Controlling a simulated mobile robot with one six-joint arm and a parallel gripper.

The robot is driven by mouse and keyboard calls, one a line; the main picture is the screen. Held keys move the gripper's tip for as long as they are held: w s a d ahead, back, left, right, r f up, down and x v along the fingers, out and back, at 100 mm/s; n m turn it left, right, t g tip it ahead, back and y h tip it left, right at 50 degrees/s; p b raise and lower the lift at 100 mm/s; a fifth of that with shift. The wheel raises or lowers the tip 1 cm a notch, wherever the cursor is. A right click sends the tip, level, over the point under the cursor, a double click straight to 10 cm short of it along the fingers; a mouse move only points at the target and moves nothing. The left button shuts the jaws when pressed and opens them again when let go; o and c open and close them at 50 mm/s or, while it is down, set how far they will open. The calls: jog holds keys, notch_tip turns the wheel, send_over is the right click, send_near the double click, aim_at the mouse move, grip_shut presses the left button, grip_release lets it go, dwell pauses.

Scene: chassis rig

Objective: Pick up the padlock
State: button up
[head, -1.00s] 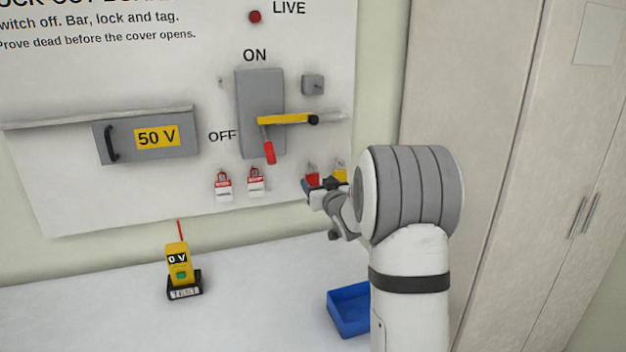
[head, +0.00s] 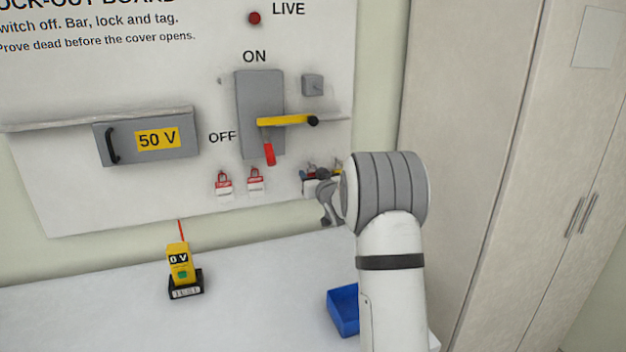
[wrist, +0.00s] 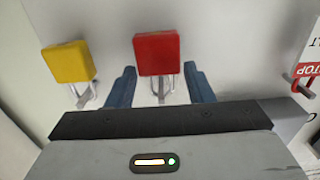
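A red padlock (wrist: 158,54) hangs from a peg on the white board, upside down in the wrist view. A yellow padlock (wrist: 68,62) hangs beside it to the left. My gripper (wrist: 160,72) is open, with one blue finger on each side of the red padlock's lower part and shackle in the wrist view. Gaps show on both sides, so it is not gripped. In the head view, my gripper (head: 312,183) is at the board's lower right and hides most of both padlocks.
Two red-and-white tags (head: 223,184) hang left of my gripper; one (wrist: 307,70) shows at the wrist view's right edge. The switch (head: 259,113) with its yellow bar (head: 286,121) is above. A blue tray (head: 343,309) and yellow tester (head: 179,263) stand on the bench.

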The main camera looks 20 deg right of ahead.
jog(key=c, duration=0.7)
jog(key=shift+c, duration=0.2)
